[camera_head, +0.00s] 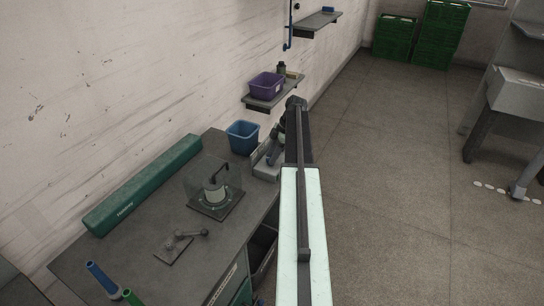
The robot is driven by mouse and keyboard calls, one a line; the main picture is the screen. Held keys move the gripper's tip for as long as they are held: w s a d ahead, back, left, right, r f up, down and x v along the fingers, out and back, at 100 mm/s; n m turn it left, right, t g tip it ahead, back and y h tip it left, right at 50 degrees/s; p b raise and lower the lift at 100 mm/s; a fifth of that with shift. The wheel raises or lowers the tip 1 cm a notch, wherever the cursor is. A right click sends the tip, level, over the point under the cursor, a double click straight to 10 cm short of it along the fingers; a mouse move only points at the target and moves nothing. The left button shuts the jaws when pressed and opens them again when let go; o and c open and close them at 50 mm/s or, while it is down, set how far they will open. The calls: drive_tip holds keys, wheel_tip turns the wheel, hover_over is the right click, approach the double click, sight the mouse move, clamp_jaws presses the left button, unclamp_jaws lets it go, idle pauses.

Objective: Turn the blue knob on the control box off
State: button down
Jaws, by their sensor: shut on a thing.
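A light grey box (263,173), which looks like the control box, stands at the far right end of the dark worktable. My arm covers its right side. My gripper (272,158) is small and dark in this view, reaching down at the box from my arm. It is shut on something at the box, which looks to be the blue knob. The knob itself is hidden behind the gripper and arm, so I cannot see which way it points.
A wall shelf (275,97) carries a purple bin (266,85).

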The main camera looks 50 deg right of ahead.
drive_tip(key=shift+n+g, duration=0.3)
drive_tip(key=shift+n, duration=0.2)
drive_tip(key=c, duration=0.9)
unclamp_jaws()
drive_tip(key=shift+c, duration=0.2)
drive_tip(key=p+v, duration=0.7)
drive_tip(key=shift+d+r, duration=0.2)
drive_tip(key=shift+r, duration=0.15)
drive_tip(key=shift+s, duration=0.1)
